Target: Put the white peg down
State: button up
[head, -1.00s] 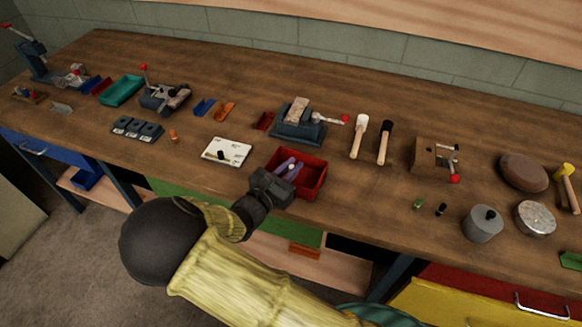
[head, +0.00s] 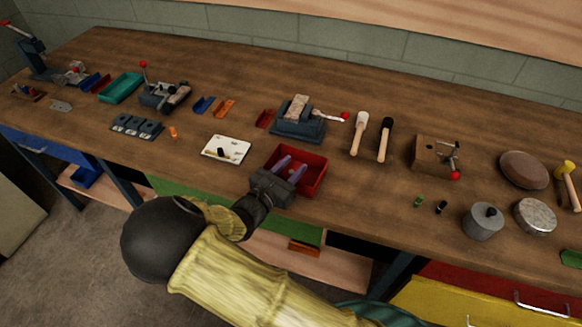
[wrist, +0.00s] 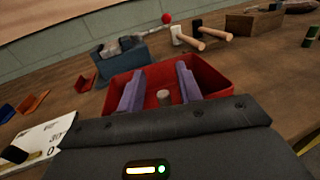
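My gripper (head: 290,167) is at the near side of a red bin (head: 318,178), with its two purple fingers spread apart over the bin's inside. In the wrist view, the gripper (wrist: 159,85) is open, with a clear gap between the fingers. A short pale peg (wrist: 164,97) shows inside the red bin (wrist: 215,78), between the fingers and apart from both. Its lower part is hidden by my gripper's body. In the head view I cannot make the peg out.
A white angle-marked plate (head: 226,150) lies left of the bin. A blue-grey vise-like fixture (head: 298,122) stands behind it. Two mallets (head: 359,134) (head: 384,140) lie to the right. A small green peg (head: 418,201) and a black one (head: 441,208) stand near the front edge.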

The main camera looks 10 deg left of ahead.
jog(key=shift+r, duration=0.1)
jog(key=shift+r, duration=0.6)
jog(key=v, duration=1.2)
jog(key=shift+b, duration=0.4)
jog(key=shift+f, duration=0.15)
